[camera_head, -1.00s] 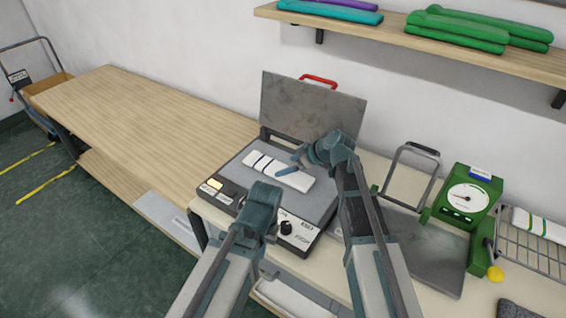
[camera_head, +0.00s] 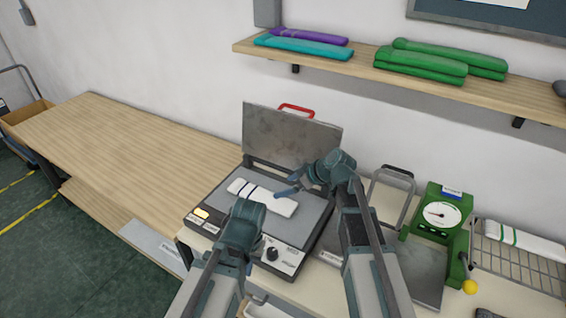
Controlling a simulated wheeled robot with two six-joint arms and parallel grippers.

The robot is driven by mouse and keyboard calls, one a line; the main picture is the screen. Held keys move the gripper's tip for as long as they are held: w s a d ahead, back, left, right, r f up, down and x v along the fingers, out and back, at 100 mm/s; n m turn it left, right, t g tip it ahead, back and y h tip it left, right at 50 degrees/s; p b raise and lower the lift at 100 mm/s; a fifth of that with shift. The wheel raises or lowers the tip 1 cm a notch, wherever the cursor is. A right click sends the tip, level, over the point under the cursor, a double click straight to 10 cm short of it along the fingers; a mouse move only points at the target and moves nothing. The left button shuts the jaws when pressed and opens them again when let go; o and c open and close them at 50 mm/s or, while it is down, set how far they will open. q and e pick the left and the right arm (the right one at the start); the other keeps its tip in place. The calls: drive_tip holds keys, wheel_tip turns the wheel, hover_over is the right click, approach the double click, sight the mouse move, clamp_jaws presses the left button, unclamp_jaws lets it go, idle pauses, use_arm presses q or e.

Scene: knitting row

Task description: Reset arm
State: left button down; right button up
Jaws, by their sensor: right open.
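My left gripper (camera_head: 240,213) is the lower one, in front of the press near its front left; its fingers are hidden and its jaw cannot be read. My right gripper (camera_head: 288,187) is open, its fingers pointing left over the right part of the press bed.
A long wooden bench (camera_head: 120,145) stretches left, bare on top. A green dial scale (camera_head: 441,216) and a wire rack (camera_head: 515,262) stand right. A shelf (camera_head: 350,80) above holds folded purple, teal and green knits.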

drive_tip(key=s+d+f+m+h, duration=0.1)
drive_tip(key=s+m, duration=0.1)
drive_tip(key=s, duration=0.1)
drive_tip(key=s+d+f+m+g+h, duration=0.1)
drive_tip(key=s+d+f+m, duration=0.1)
drive_tip(key=s, duration=0.2)
drive_tip(key=s+d+f+m+g+h, duration=0.1)
drive_tip(key=s+f, duration=0.1)
drive_tip(key=s, duration=0.2)
drive_tip(key=shift+d+m+h, duration=0.2)
drive_tip(key=shift+m+h, duration=0.2)
drive_tip(key=s+d+f+m+g+h, duration=0.1)
drive_tip(key=s+d+m+g+h, duration=0.1)
drive_tip(key=s+d+m+h, duration=0.35)
drive_tip(key=s+a+n, duration=0.1)
drive_tip(key=s+a, duration=0.1)
drive_tip(key=a, duration=0.1)
drive_tip(key=s+a+n, duration=0.1)
drive_tip(key=s+a, duration=0.2)
drive_tip(key=a, duration=0.1)
drive_tip(key=s+a+n+g, duration=0.1)
drive_tip(key=s+a+n, duration=0.1)
drive_tip(key=a, duration=0.2)
drive_tip(key=shift+s+f+y, duration=0.15)
drive_tip(key=shift+s+y, duration=0.1)
drive_tip(key=shift+s, duration=0.15)
